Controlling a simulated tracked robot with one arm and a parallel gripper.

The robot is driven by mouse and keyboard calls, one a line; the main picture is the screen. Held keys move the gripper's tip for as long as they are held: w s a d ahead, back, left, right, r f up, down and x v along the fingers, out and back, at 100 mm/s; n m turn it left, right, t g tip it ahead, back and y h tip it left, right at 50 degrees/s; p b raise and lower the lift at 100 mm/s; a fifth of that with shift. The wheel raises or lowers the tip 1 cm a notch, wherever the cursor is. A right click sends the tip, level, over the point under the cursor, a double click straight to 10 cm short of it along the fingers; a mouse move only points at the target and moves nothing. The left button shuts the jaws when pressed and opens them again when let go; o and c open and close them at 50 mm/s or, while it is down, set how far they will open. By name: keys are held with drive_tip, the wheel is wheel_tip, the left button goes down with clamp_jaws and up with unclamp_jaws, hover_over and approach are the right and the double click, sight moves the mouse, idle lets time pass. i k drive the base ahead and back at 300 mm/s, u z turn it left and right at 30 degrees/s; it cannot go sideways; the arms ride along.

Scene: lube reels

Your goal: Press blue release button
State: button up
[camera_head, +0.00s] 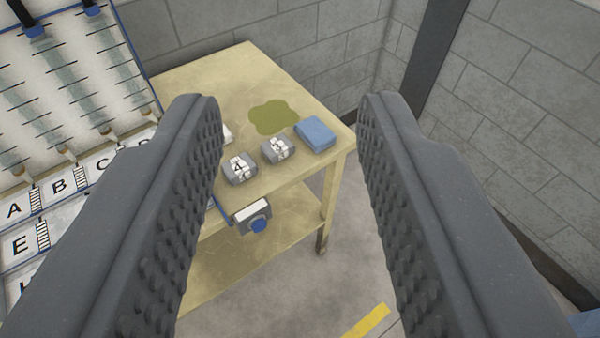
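The blue release button (259,226) sits on a small grey box with a white label (251,210), at the front edge of the yellowish table. It shows between my gripper's fingers, nearer the left one. My gripper (288,105) is open and empty, with its two dark ribbed fingers wide apart. The button appears beyond the fingers and apart from them. The left finger hides part of the table and the area left of the button box.
The table (215,75) holds two grey blocks with white labels (240,168) (278,149), a folded blue cloth (316,134) and an olive stain (273,117). A lettered rack (60,187) stands at left. Grey block walls (520,110) close the back and right.

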sight(259, 225)
drive_tip(key=z, duration=0.05)
drive_tip(key=k, duration=1.25)
drive_tip(key=z, duration=1.85)
drive_tip(key=i, duration=1.05)
drive_tip(key=u, duration=2.65)
